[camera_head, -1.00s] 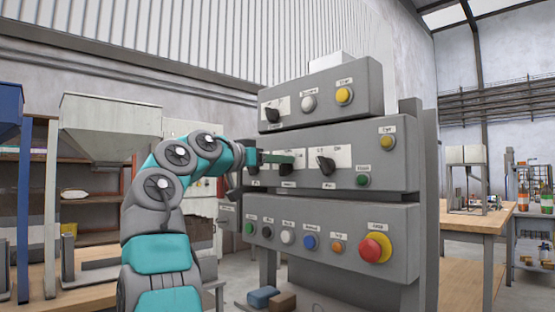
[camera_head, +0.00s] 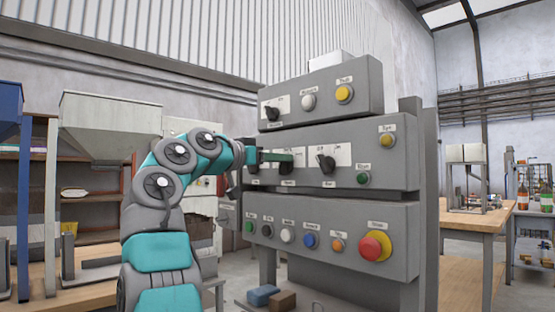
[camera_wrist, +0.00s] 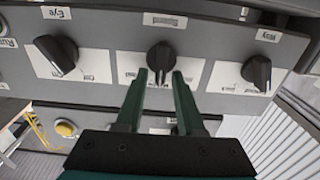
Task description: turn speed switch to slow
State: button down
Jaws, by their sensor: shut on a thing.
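The speed switch (camera_wrist: 160,56) is a dark rotary knob on a white plate, the middle of three in the wrist view. Its label, upside down there, reads Speed. My gripper (camera_wrist: 159,77) is shut on this knob, one green finger on each side of it. The knob's bar runs nearly straight up and down in the wrist picture. In the head view my gripper (camera_head: 284,158) reaches the middle row of the grey panel from the left, and its fingers hide part of the knob. The small position words beside the knob are too blurred to read surely.
Similar dark knobs stand on both sides, labelled Eye (camera_wrist: 56,54) and Way (camera_wrist: 257,72). Below in the head view is a row of buttons with a large red one (camera_head: 375,246). Another box (camera_head: 322,96) with a knob and buttons sits above. A wooden table (camera_head: 480,222) is at right.

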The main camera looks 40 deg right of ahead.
jog(key=shift+w+n, duration=0.1)
jog(key=shift+n, duration=1)
jog(key=shift+w+f+n+p, duration=0.1)
jog(key=shift+w+n+p, duration=0.1)
jog(key=shift+n+p, duration=0.8)
jog(key=shift+w+f+n+p, duration=0.2)
jog(key=shift+n+p, duration=0.15)
jog(key=shift+n, duration=1.1)
jog(key=shift+w+f+n+p, duration=0.1)
jog(key=shift+w+n+p, duration=0.1)
jog(key=shift+n+p, duration=0.8)
jog(key=shift+f+n, duration=0.1)
jog(key=shift+n, duration=0.35)
jog(key=c, duration=0.9)
grip_release()
jog(key=shift+o, duration=0.2)
jog(key=shift+a, duration=0.1)
